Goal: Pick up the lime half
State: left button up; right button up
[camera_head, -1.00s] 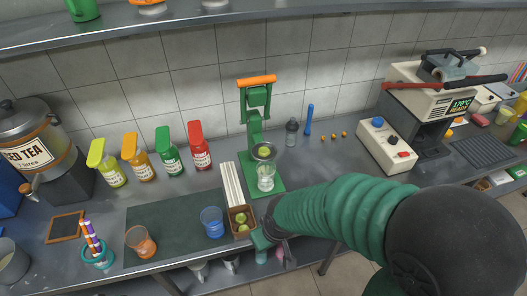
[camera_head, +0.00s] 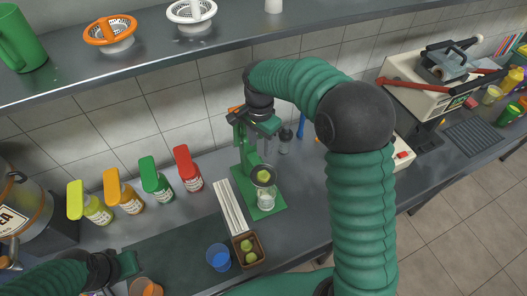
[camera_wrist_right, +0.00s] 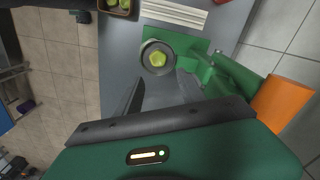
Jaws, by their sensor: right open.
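A lime half (camera_head: 263,176) sits in the dark round cup of the green press (camera_head: 246,150). It also shows in the right wrist view (camera_wrist_right: 158,60), bright green in the cup. More lime pieces (camera_head: 248,246) lie in a small brown box (camera_head: 262,262) in front of the press. My right gripper (camera_head: 253,121) is open and empty, high by the press top and its orange handle (camera_wrist_right: 285,103). In the wrist view the cup is just beyond its fingers. My left gripper (camera_head: 128,263) is at the lower left, over the dark mat; its jaws are unclear.
A clear glass (camera_head: 266,199) stands under the cup. White strips (camera_head: 231,207) lie left of the press. A blue glass (camera_head: 218,257) and an orange glass (camera_head: 146,288) are in front. Several coloured bottles (camera_head: 157,180) line the wall. A shelf (camera_head: 160,45) runs above.

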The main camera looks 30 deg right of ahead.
jog(key=p, duration=0.3)
send_over(264, 173)
jog(key=a, duration=0.1)
notch_tip(264, 173, down, 11)
jog(key=shift+w+f, duration=0.1)
jog(key=shift+w, duration=0.05)
jog(key=f+p, duration=0.1)
jog(key=f, duration=0.1)
jog(key=d+f+p, duration=0.1)
jog(key=f, duration=0.1)
jog(key=shift+s+f, duration=0.2)
pick_arm(q)
jog(key=v, duration=0.6)
jog(key=shift+s, duration=0.3)
pick_arm(e)
jog(key=shift+a+f, duration=0.1)
jog(key=shift+f, duration=0.05)
jog(key=shift+w+a, duration=0.1)
jog(key=shift+w, duration=0.1)
jog(key=c, duration=0.8)
pick_arm(q)
jog(key=shift+w+a, duration=0.1)
jog(key=shift+a, duration=0.05)
pick_arm(e)
jog(key=shift+s, duration=0.1)
grip_shut()
